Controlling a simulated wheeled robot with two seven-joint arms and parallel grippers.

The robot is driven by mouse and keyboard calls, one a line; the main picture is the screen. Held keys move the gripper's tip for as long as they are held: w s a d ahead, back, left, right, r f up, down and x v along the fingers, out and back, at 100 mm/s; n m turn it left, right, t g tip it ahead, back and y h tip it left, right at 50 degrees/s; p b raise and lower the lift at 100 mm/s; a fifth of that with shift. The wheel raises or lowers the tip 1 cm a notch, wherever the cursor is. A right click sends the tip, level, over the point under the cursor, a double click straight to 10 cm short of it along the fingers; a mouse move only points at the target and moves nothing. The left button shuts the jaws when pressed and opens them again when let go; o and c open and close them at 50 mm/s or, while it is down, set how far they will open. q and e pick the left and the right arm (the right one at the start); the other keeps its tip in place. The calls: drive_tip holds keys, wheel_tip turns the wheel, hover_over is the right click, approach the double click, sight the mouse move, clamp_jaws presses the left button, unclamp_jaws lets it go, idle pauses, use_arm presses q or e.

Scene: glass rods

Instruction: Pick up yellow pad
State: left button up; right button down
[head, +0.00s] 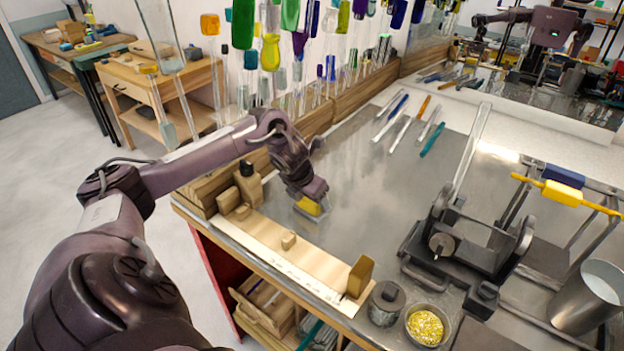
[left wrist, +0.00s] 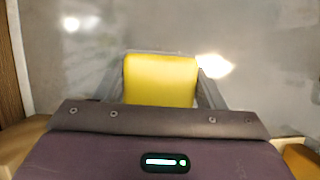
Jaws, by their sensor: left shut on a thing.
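The yellow pad (head: 309,206) is small and block-like. In the head view it sits between the fingers of my left gripper (head: 311,209), over the metal tabletop near the wooden board. In the left wrist view the yellow pad (left wrist: 161,80) fills the space between the two grey fingers of my left gripper (left wrist: 162,75). The gripper is shut on it. I cannot tell whether the pad touches the tabletop. My right gripper is not in view.
A wooden board (head: 262,244) with blocks lies along the table's near left edge. A metal stand (head: 462,232) and a bowl of yellow bits (head: 425,326) stand to the right. Several coloured rods lie at the back. The middle metal tabletop (head: 372,190) is clear.

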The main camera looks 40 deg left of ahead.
use_arm(q)
drive_tip(key=shift+r, duration=0.15)
drive_tip(key=shift+w+r, duration=0.1)
drive_tip(key=shift+r, duration=0.15)
wheel_tip(320, 180, up, 4)
drive_tip(key=shift+r+b, duration=0.15)
drive_tip(key=shift+b, duration=0.6)
wheel_tip(320, 180, up, 15)
drive_tip(key=p, duration=0.6)
